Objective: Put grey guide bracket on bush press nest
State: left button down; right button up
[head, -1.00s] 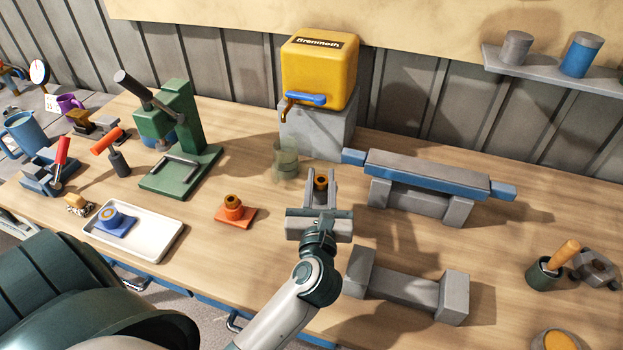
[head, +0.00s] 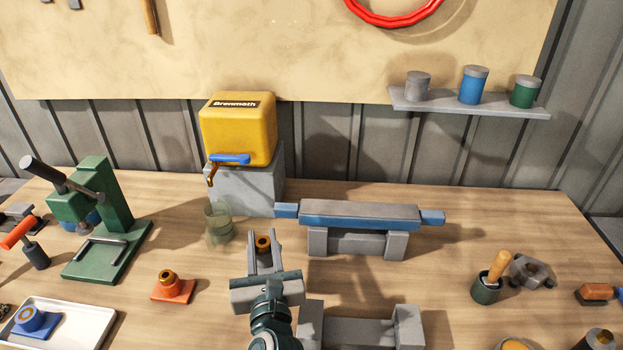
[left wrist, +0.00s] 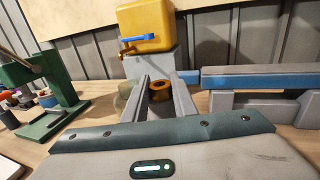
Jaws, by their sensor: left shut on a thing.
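The grey guide bracket shows mainly as a bronze bush (head: 263,243) between the fingers of my left gripper (head: 263,254); its grey body is mostly hidden by the fingers. In the left wrist view the bush (left wrist: 161,90) stands between the two grey fingers (left wrist: 163,96), which are shut on the bracket. I cannot tell its height above the bench. The green bush press (head: 105,222) stands at the left. Its nest, with a grey U-shaped rail (head: 100,250), lies on the base and looks empty. My right gripper is not in view.
An orange bracket (head: 172,288) lies between gripper and press. A blue bracket (head: 35,320) sits in a white tray (head: 92,325). A clear greenish jar (head: 218,225) stands under the yellow can's (head: 238,130) tap. A blue-grey bar on supports (head: 360,217) is to the right.

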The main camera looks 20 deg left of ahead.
pick_arm(q)
jog(key=shift+s+d+m+t+h, duration=0.5)
jog(key=shift+m+h, duration=0.1)
jog(key=shift+h, duration=0.2)
jog(key=s+d+f+m+t+h, duration=0.1)
jog(key=s+d+m+h, duration=0.3)
jog(key=h, duration=0.3)
jog(key=shift+s+d+f+m, duration=0.15)
jog(key=shift+s+d+m, duration=0.2)
jog(key=shift+s, duration=0.45)
jog(key=shift+w, duration=0.15)
dwell(1.1)
